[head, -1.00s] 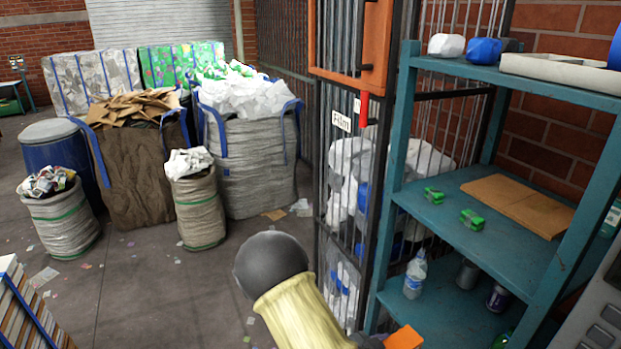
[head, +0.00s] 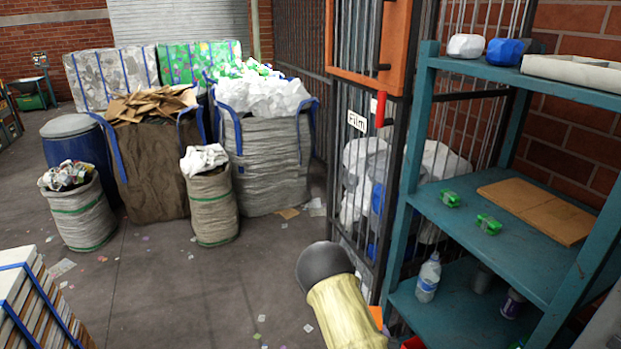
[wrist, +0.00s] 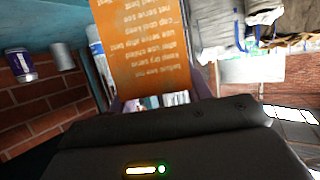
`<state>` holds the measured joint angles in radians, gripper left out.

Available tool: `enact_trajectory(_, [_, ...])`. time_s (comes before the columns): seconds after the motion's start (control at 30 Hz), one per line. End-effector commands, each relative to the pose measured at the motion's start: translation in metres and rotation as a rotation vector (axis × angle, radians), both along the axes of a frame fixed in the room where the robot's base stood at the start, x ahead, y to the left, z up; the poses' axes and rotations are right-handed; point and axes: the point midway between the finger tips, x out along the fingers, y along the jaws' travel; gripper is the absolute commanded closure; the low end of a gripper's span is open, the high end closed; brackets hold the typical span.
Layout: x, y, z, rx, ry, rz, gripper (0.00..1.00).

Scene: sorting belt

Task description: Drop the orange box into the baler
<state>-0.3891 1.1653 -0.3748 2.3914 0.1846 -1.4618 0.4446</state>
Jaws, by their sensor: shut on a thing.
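The orange box (wrist: 140,50) fills the upper middle of the wrist view, with lines of pale printed text on its face. My gripper (wrist: 158,97) is shut on it; the fingers are mostly hidden by the dark gripper body. In the head view only a small orange patch of the box (head: 376,317) shows beside my arm, low and left of the teal shelf. A tall barred cage (head: 357,200) with a "Film" label, an orange upper panel (head: 370,45) and white and blue bundles stands behind it. I cannot tell whether this is the baler.
A teal shelf (head: 480,255) with bottles, cans and small green blocks is close on the right. Filled sacks (head: 270,160) and a blue drum (head: 75,150) stand back left. A strapped stack (head: 45,305) is front left. The floor (head: 180,300) between is mostly clear.

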Motion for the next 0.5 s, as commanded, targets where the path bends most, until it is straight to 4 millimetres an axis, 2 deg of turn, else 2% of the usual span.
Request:
enact_trajectory(0.13, [-0.003,0.013,-0.012,-0.001,0.002,0.109,0.83])
enact_trajectory(0.5, [-0.003,0.016,-0.014,-0.002,0.0,0.135,0.83])
